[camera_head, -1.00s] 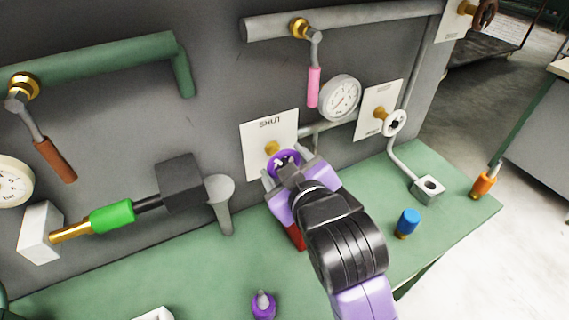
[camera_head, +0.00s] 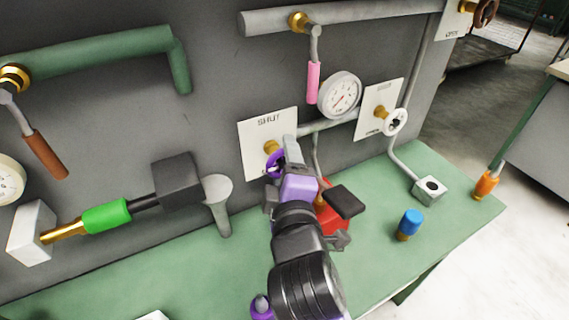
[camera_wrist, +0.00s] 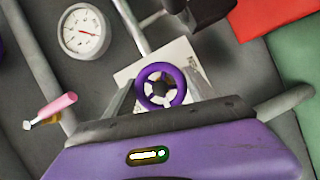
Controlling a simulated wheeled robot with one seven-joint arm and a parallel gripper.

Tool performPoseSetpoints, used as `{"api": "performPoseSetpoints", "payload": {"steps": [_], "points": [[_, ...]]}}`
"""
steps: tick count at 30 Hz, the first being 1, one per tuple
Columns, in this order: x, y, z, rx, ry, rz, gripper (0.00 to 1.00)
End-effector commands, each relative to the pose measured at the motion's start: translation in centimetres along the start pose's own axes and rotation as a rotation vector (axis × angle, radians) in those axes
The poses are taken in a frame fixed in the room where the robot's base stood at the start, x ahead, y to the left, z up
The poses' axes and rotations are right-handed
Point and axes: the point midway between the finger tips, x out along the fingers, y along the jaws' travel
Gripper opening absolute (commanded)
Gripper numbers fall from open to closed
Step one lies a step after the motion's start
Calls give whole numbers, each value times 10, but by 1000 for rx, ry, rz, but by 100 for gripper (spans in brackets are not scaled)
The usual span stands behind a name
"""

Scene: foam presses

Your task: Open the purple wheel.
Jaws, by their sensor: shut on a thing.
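The purple wheel (camera_head: 272,165) sits on a brass stem in front of a white plate (camera_head: 262,140) marked SHUT on the grey panel. In the head view most of the wheel is hidden behind my gripper (camera_head: 282,160). My gripper (camera_wrist: 160,92) has one finger on each side of the rim and is shut on the wheel.
A red block with a black part (camera_head: 345,201) stands close right of my gripper. A white wheel (camera_head: 395,122), a gauge (camera_head: 340,94) and a pink lever (camera_head: 313,82) are on the panel to the right. A blue-capped piece (camera_head: 410,223) stands on the green bench.

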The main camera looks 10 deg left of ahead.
Motion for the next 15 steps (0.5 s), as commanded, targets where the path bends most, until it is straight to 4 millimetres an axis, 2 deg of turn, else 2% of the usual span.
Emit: {"api": "performPoseSetpoints", "payload": {"steps": [15], "points": [[0, -2, 0, -77, 0, 28, 24]]}}
